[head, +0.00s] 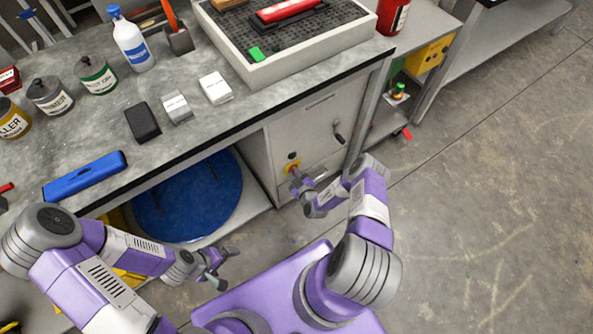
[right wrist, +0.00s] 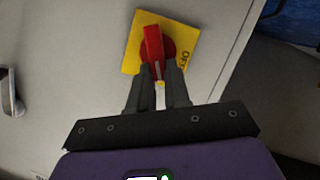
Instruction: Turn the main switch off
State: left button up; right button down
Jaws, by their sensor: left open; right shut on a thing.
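The main switch (right wrist: 153,42) is a red rotary handle on a yellow square plate (right wrist: 132,62) with "OFF" lettered on its right side in the right wrist view. It sits on the grey cabinet front; in the head view the switch (head: 292,166) is small and partly covered by my gripper. My right gripper (right wrist: 159,75) is shut on the red handle, which stands nearly upright in the wrist picture, tilted slightly. My left gripper (head: 217,277) is open and empty, low in front of the bench, away from the switch.
The cabinet (head: 316,125) has a dark handle (head: 338,134) right of the switch. A blue round lid or drum (head: 188,197) stands under the bench to the left. The workbench (head: 90,145) above holds cans, a bottle and blocks. Floor on the right is clear.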

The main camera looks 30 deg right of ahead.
jog(key=shift+a+f+n+t+h+b, duration=0.25)
jog(key=shift+f+n+t+h+b, duration=0.3)
jog(key=shift+n, duration=1.05)
jog(key=shift+a+f+n+t+h+b, duration=0.25)
jog(key=shift+n+t+h+b, duration=0.4)
jog(key=shift+n, duration=0.95)
jog(key=shift+a+f+n+t+h+b, duration=0.2)
jog(key=shift+f+n+t+h+b, duration=0.4)
jog(key=shift+n, duration=1)
jog(key=shift+r, duration=0.1)
jog(key=c, duration=1.1)
grip_release()
jog(key=shift+s+a, duration=0.1)
jog(key=shift+s, duration=0.05)
